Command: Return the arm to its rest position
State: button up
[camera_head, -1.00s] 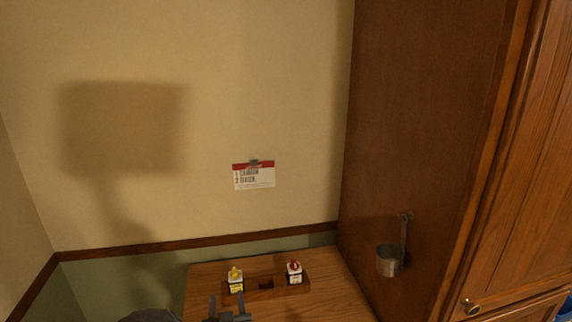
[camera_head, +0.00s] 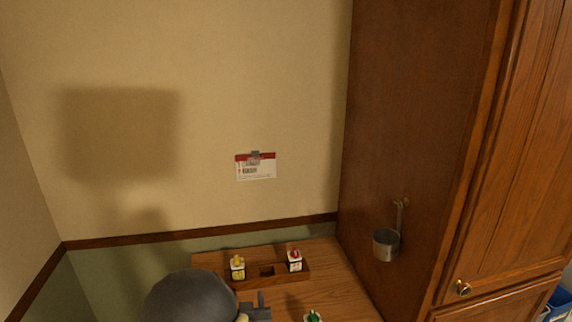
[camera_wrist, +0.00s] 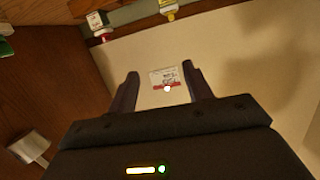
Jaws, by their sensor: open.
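My gripper (camera_head: 258,304) is at the bottom of the head view, above the wooden counter (camera_head: 335,275) and in front of the small holder. My own grey, rounded arm part hides some of the counter beside it. In the wrist view my gripper (camera_wrist: 160,82) has its two dark fingers spread wide, with nothing between them. The fingers point toward the wall, where the card (camera_wrist: 164,77) shows between them at a distance.
A wooden holder (camera_head: 247,284) carries a yellow-topped bottle (camera_head: 237,268) and a red-topped bottle (camera_head: 294,261). A green-topped bottle (camera_head: 313,317) stands nearer, at the bottom edge. A metal cup (camera_head: 385,245) hangs on the brown cabinet side (camera_head: 410,120) at right.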

jog(key=s+d+f+m+g+h+b, duration=0.1)
jog(key=d+f+g+b, duration=0.15)
jog(key=d, duration=0.35)
jog(key=s+d+f+m+g+h+b, duration=0.1)
jog(key=d+f+g, duration=0.1)
jog(key=d+g, duration=0.3)
jog(key=s+d+n+g+b, duration=0.1)
jog(key=s+d+g+b, duration=0.3)
jog(key=s+d, duration=1)
jog(key=shift+s+d+g, duration=0.2)
jog(key=shift+s+g, duration=0.45)
jog(key=shift+s, duration=0.25)
jog(key=shift+s+r, duration=0.1)
jog(key=shift+s, duration=0.05)
